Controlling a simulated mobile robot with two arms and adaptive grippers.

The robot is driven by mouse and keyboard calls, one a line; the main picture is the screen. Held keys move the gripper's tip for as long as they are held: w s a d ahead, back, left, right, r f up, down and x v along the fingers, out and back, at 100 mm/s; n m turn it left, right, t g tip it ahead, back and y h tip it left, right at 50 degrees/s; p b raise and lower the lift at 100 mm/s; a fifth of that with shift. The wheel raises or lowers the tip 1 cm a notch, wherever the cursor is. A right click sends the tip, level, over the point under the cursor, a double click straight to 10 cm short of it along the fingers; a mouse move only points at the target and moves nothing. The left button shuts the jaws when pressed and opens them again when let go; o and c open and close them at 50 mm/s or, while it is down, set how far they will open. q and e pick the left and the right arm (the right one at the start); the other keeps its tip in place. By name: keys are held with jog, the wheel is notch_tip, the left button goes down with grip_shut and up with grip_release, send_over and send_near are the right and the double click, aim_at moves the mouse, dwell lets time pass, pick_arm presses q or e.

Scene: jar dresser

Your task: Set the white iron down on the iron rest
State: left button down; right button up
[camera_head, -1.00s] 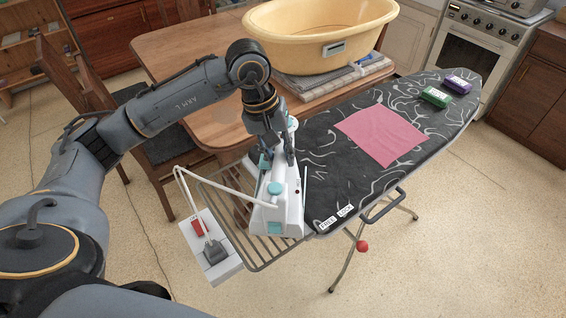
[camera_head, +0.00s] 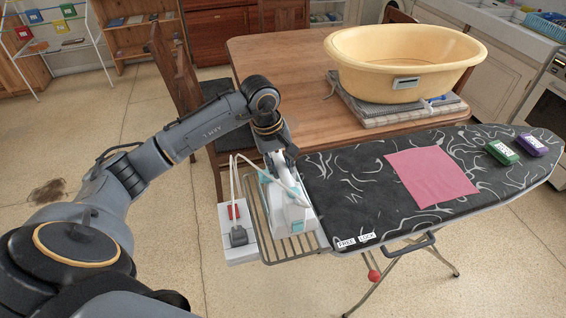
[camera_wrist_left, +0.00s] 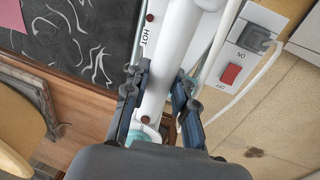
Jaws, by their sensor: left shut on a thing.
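The white iron (camera_head: 291,214) with teal parts is at the left end of the ironing board, over the wire iron rest (camera_head: 270,243). I cannot tell whether its whole underside touches the bars. My left gripper (camera_head: 283,166) is shut on the iron's handle from above. In the left wrist view, the fingers of my left gripper (camera_wrist_left: 160,88) stand on both sides of the white handle (camera_wrist_left: 158,98) of the iron. The word HOT shows on the iron's body there. The iron hides part of the rest. My right gripper is out of view.
A socket box (camera_head: 238,235) with a red switch and plug sits left of the rest, with the iron's white cord (camera_head: 233,180) rising from it. A pink cloth (camera_head: 430,176) and green and purple boxes (camera_head: 502,152) lie on the board (camera_head: 345,205). A yellow tub (camera_head: 400,60) stands behind.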

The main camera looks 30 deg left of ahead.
pick_arm(q)
jog(key=b+x, duration=0.1)
jog(key=x, duration=0.1)
jog(key=shift+s+f, duration=0.15)
jog(key=shift+f, duration=0.1)
jog(key=shift+b+x, duration=0.45)
jog(key=shift+x, duration=0.4)
jog(key=shift+s+a+f, duration=0.1)
jog(key=shift+f, duration=0.2)
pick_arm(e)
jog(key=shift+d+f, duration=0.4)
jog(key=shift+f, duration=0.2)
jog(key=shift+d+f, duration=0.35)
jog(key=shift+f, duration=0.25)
pick_arm(q)
jog(key=shift+f+b, duration=0.25)
jog(key=shift+b, duration=0.1)
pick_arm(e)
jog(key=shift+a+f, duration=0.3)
pick_arm(q)
jog(key=shift+f+b, duration=0.35)
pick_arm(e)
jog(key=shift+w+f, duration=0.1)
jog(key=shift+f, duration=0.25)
pick_arm(q)
jog(key=c, duration=1)
grip_release()
jog(key=shift+s, duration=0.1)
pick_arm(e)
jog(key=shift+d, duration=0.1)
